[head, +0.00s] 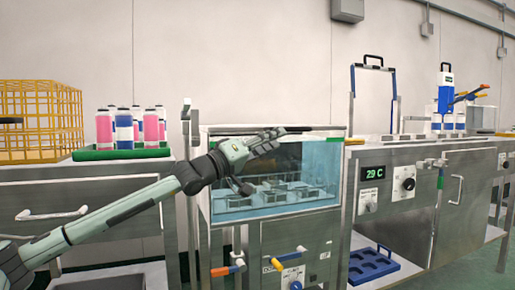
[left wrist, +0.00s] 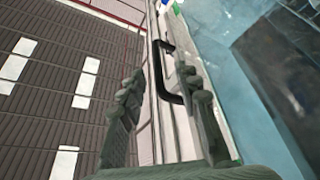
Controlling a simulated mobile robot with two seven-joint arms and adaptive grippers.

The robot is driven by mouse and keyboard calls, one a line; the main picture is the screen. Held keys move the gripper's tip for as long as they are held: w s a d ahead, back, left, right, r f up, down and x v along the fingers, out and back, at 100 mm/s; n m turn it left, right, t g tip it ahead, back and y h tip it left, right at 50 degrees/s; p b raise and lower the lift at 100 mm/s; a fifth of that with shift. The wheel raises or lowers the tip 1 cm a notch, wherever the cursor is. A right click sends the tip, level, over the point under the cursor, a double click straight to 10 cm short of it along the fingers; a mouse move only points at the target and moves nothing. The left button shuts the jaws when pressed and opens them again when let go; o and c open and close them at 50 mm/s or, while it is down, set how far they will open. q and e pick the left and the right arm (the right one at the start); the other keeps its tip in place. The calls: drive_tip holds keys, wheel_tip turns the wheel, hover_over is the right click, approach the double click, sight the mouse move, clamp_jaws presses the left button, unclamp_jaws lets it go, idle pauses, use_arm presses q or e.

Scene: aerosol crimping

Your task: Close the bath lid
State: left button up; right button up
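The bath (head: 327,170) is a glass-fronted tank of bluish water in a steel cabinet, in the middle of the head view. A thin pale rim with a dark bar runs along its top; I cannot tell there how far the lid is open. My left gripper (head: 278,140) is at the upper front of the bath. In the left wrist view, the left gripper (left wrist: 160,78) is open, with its fingers apart. A black handle (left wrist: 170,88) on a pale edge shows between and beyond the fingers; contact is unclear. My right gripper is out of view.
A yellow wire basket (head: 40,112) and several pink and blue cans (head: 124,127) stand on the left bench. A control box (head: 372,185) reading 29 C adjoins the bath on the right. A blue tray (head: 372,265) lies on the low shelf.

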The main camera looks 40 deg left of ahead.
use_arm(q)
drive_tip(key=shift+v, duration=2.4)
